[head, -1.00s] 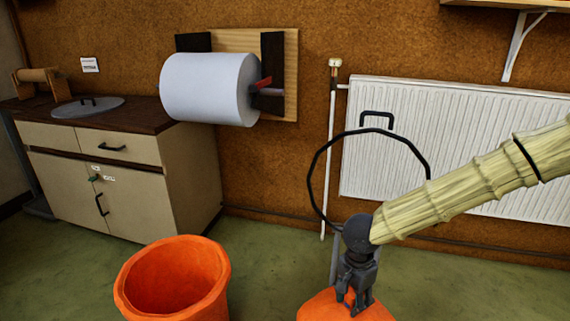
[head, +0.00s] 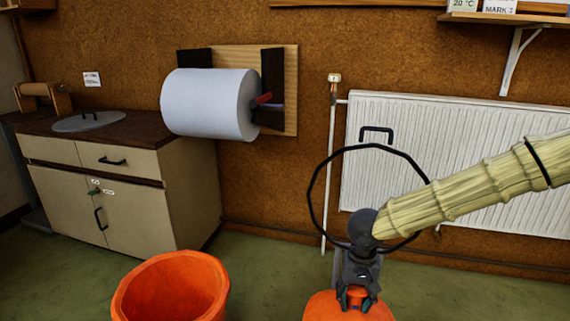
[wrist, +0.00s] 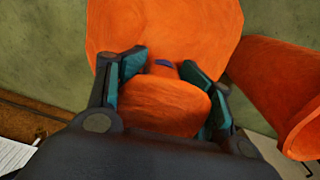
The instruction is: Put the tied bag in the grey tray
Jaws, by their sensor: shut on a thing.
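My gripper (head: 356,300) is at the bottom centre-right of the head view, pointing down. It is shut on the narrow neck of an orange bag (head: 320,312), the tied bag. In the wrist view the fingers stand on both sides of the orange neck, and the bag (wrist: 165,25) spreads out beyond them. A small dark purple patch, perhaps the tie, shows between the fingers (wrist: 163,62). In the head view the bag's lower part is cut off by the picture edge. I cannot make out a grey tray in either view.
An open orange bin (head: 170,285) stands left of the bag. A beige cabinet (head: 110,190) is at the back left. A paper roll (head: 210,103) hangs on the wall. A white radiator (head: 460,150) is behind my arm. Green floor lies between.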

